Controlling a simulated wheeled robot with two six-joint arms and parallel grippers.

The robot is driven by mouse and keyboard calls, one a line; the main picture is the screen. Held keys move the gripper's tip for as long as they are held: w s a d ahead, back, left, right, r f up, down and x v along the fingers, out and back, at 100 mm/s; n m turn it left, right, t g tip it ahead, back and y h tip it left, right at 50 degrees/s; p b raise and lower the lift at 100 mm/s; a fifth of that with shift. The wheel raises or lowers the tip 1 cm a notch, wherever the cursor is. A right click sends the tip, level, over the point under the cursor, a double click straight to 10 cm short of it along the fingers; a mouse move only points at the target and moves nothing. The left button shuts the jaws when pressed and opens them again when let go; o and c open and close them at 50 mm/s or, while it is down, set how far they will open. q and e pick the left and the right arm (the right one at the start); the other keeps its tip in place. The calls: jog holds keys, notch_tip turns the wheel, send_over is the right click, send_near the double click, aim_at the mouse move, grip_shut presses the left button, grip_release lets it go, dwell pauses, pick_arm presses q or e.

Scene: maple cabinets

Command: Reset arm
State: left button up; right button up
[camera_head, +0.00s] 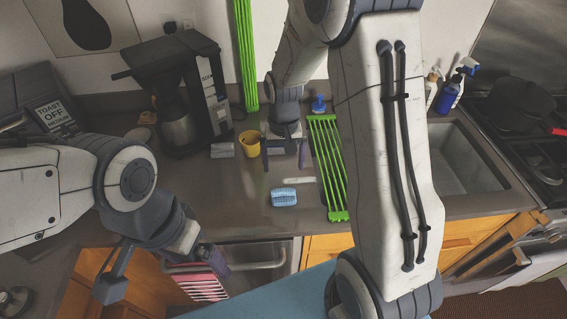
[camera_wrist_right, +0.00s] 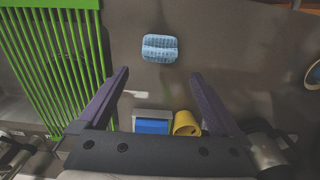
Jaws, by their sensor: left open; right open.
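My right gripper (camera_head: 284,163) reaches down over the counter from the upper middle of the head view. Its two dark purple fingers are spread, with nothing held between them; they also show in the right wrist view (camera_wrist_right: 160,74). A light blue sponge (camera_head: 284,197) lies on the counter beyond the fingertips, also in the right wrist view (camera_wrist_right: 160,48). My left gripper (camera_head: 212,260) is low at the left, in front of the counter by a striped towel (camera_head: 200,283). It is open, but its fingers are partly hidden and no held object shows.
A yellow cup (camera_head: 249,144) stands beside my right gripper, with a coffee maker (camera_head: 205,85) to its left. A green rack (camera_head: 327,165) lies to the right, partly behind my right arm. The sink (camera_head: 458,160) is further right.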

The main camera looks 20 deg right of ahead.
aim_at(284, 192)
dwell(0.5)
notch_tip(284, 192, down, 12)
jog(key=p, duration=0.3)
jog(key=shift+w+r, duration=0.1)
jog(key=shift+r, duration=0.6)
